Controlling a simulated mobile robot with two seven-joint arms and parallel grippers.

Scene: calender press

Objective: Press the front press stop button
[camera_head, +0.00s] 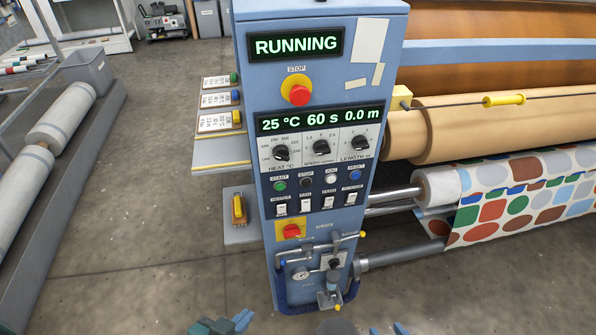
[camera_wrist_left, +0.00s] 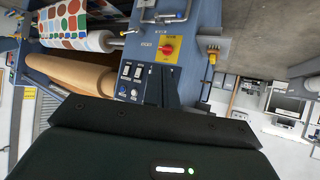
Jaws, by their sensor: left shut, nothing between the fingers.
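The blue press control column (camera_head: 385,30) stands in the middle of the head view. Its red stop button (camera_head: 299,93) sits on a yellow round base under the word STOP, below a green RUNNING display (camera_head: 296,44). My left gripper (camera_head: 222,325) shows only as a blue-green tip at the bottom edge, well below and left of the button. It is shut and empty. In the left wrist view the column appears inverted beyond the dark gripper (camera_wrist_left: 170,88), with the red stop button hidden. A small part of my right gripper (camera_head: 401,328) shows at the bottom edge; its jaw state is unclear.
Lower on the column are dials, small buttons, switches, a red rotary switch (camera_head: 292,231) on yellow, and protruding pipes with a gauge (camera_head: 301,274). Fabric rolls (camera_head: 480,120) fill the right side. Grey rolls (camera_head: 60,115) lie at left. Floor left of the column is open.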

